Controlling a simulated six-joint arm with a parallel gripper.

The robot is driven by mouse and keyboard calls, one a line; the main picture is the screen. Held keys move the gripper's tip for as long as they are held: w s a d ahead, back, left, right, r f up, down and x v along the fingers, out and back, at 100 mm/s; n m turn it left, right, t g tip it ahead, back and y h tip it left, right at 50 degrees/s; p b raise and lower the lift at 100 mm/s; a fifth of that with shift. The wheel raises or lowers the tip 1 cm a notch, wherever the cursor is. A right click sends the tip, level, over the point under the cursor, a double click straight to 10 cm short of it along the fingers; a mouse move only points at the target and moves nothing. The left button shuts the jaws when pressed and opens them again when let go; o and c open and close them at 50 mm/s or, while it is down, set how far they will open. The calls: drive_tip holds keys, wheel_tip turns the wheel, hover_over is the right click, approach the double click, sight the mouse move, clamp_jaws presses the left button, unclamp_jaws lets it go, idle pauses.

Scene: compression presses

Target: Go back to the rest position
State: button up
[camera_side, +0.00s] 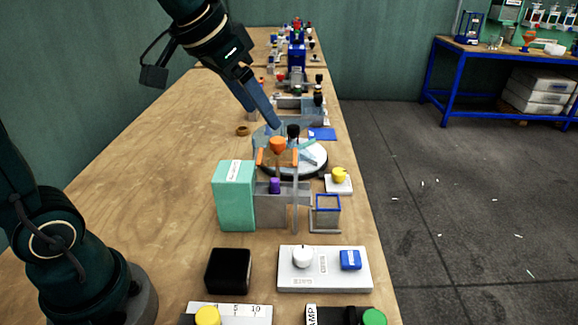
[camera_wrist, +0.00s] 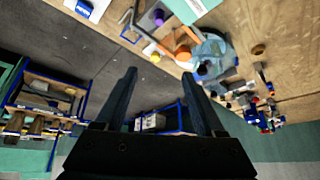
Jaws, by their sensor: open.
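My gripper (camera_side: 268,118) is in the upper middle of the side view, above the far side of the press area. Its blue-grey fingers slant down to the right, close to the rear of the press. In the wrist view my gripper (camera_wrist: 160,73) shows two fingers spread apart with nothing between them. The press (camera_side: 276,195) has an orange knob (camera_side: 277,144), a purple part (camera_side: 274,186) and a mint-green box (camera_side: 233,195) at its left. Whether my fingertips touch anything behind the press cannot be told.
A round white-topped plate (camera_side: 318,158) lies behind the press. A yellow knob on a white base (camera_side: 339,176) and a blue-rimmed container (camera_side: 327,210) stand to its right. A white control panel (camera_side: 325,281) and black box (camera_side: 228,270) are in front. The left wooden tabletop (camera_side: 140,165) is clear.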

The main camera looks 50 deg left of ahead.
drive_tip(key=s+d+f, duration=0.1)
drive_tip(key=s+f, duration=0.2)
drive_tip(key=s, duration=0.4)
drive_tip(key=s+d+f+n, duration=0.1)
drive_tip(key=s+f, duration=0.3)
drive_tip(key=s, duration=0.3)
drive_tip(key=shift+d, duration=0.35)
